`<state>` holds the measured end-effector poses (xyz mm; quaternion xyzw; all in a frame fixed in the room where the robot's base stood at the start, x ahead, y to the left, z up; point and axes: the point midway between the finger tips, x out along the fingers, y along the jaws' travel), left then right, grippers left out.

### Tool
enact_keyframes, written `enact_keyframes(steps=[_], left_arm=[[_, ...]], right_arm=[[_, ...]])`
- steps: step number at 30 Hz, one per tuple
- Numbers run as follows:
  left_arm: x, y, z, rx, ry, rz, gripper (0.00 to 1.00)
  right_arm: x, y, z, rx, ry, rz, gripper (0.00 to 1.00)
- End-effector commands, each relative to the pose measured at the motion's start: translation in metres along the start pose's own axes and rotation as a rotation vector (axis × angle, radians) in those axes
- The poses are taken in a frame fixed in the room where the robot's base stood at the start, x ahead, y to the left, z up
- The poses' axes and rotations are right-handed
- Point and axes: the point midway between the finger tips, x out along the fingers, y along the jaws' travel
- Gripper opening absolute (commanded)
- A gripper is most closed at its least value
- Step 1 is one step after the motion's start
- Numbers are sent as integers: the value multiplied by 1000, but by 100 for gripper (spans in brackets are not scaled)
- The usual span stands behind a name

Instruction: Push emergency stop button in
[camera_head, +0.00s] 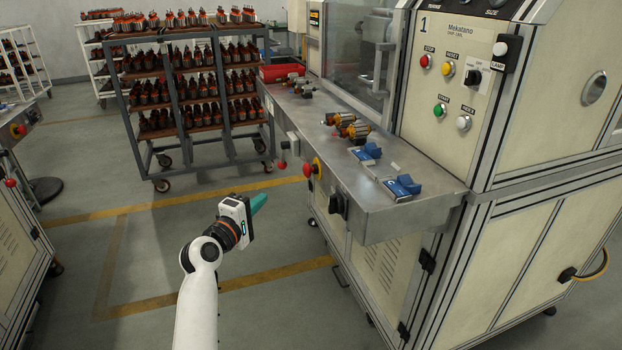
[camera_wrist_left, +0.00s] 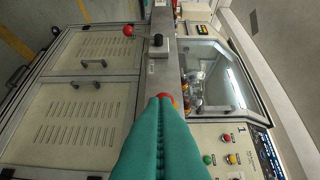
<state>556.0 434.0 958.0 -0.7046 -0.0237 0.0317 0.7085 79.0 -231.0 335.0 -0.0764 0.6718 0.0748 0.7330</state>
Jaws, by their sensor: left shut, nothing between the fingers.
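The emergency stop button is a red mushroom head (camera_head: 308,170) on a yellow round base, on the front edge of the grey metal bench of the machine. In the left wrist view its red head (camera_wrist_left: 165,96) shows just beyond my fingertips, which partly cover it. My left gripper (camera_head: 260,202) is shut and empty, with teal fingers pointing toward the machine. In the head view a clear gap lies between the fingertips and the button, to its left and lower. The fingers also fill the lower middle of the left wrist view (camera_wrist_left: 163,103). My right gripper is out of view.
Armatures (camera_head: 352,128) and blue holders (camera_head: 403,186) lie on the bench top. A loaded rack (camera_head: 130,95) stands behind. The floor around my arm is clear.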

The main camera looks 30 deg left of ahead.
Motion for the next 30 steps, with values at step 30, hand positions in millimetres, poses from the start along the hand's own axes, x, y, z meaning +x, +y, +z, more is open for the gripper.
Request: enact_keyframes(steps=[30], left_arm=[[102, -8, 1, -9, 0, -13, 0]], right_arm=[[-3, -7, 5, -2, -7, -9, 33]])
